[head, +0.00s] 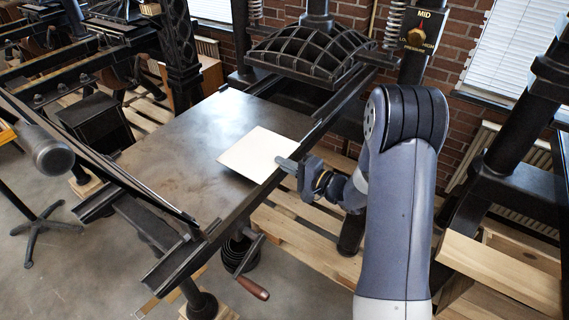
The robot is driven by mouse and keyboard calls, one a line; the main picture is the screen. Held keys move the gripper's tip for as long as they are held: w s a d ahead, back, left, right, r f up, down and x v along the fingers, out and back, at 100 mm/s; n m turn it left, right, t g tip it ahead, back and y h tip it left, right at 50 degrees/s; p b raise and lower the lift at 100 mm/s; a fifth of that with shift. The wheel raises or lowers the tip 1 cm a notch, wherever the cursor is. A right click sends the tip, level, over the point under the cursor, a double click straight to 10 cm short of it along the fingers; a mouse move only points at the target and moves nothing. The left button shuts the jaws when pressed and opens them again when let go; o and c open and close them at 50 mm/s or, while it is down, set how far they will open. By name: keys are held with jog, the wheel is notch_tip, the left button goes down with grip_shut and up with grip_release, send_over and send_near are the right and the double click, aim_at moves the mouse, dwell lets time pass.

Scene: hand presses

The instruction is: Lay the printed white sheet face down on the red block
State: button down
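The white sheet (258,150) is above the flat grey metal bed (165,150) of the press, near the bed's right side. Its upper face looks blank; its underside is hidden. My gripper (286,164) comes in from the right and appears shut on the sheet's right edge. The sheet looks roughly level, with a thin dark shadow along its lower left edge. I cannot tell how high it is above the bed. No red block shows in this view; the sheet may cover it.
The ribbed black platen (310,55) of the press hangs behind the bed. Dark rails (100,160) run along the bed's sides. A crank with a wooden handle (252,288) juts out below. A pressure dial (418,35) is at upper right. The bed's left part is clear.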

jog(key=c, duration=1.5)
grip_release()
jog(key=shift+o, duration=0.2)
jog(key=shift+d, duration=0.1)
jog(key=shift+p+v, duration=0.35)
jog(key=shift+v, duration=2.55)
jog(key=x, duration=0.6)
jog(key=shift+b, duration=0.35)
jog(key=shift+s+d, duration=0.1)
